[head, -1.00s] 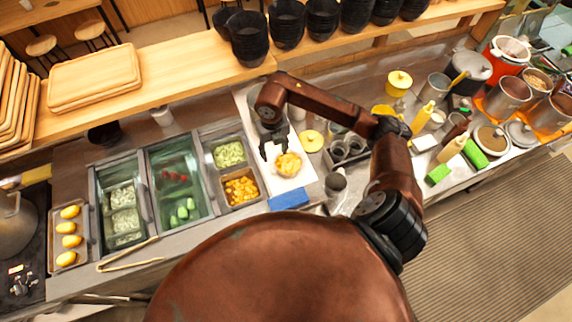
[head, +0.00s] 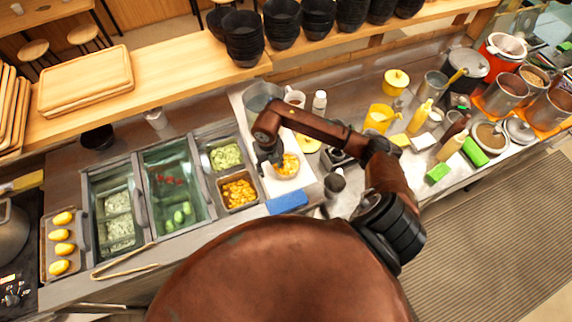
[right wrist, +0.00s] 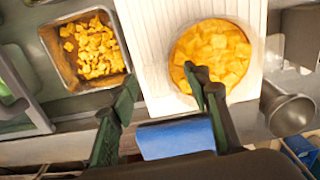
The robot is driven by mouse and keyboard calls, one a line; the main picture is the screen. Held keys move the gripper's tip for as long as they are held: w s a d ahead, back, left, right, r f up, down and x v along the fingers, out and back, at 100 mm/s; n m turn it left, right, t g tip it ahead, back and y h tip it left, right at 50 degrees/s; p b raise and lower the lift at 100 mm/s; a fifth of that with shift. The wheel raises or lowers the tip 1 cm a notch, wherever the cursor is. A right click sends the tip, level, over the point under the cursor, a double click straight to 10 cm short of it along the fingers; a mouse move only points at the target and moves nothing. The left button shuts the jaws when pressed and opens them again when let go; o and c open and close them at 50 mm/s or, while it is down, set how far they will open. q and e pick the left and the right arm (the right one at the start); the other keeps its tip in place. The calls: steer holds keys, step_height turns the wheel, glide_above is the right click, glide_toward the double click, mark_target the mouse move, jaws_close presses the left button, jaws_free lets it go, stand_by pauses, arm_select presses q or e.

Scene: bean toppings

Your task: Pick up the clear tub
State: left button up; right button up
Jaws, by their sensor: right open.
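A round tub with thin, see-through-looking walls, filled with yellow chunks (head: 287,165), stands on a white board (head: 306,182) on the counter. In the right wrist view the tub (right wrist: 212,52) shows from above at the upper right. My right gripper (head: 268,164) is at the tub's left side in the head view. In the right wrist view my right gripper (right wrist: 165,82) is open with nothing between its fingers. One fingertip overlaps the tub's lower left edge; the other is left of the board. Whether a finger touches the tub I cannot tell. My left gripper is not in view.
A metal pan of orange-yellow cubes (right wrist: 90,50) is left of the board. A blue block (head: 287,202) lies at its near edge. A clear grey container (head: 258,97), a white mug (head: 294,98) and a white bottle (head: 319,103) stand behind.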

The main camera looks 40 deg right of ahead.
steer(key=shift+f, duration=0.5)
steer(key=shift+c, duration=0.2)
jaws_close()
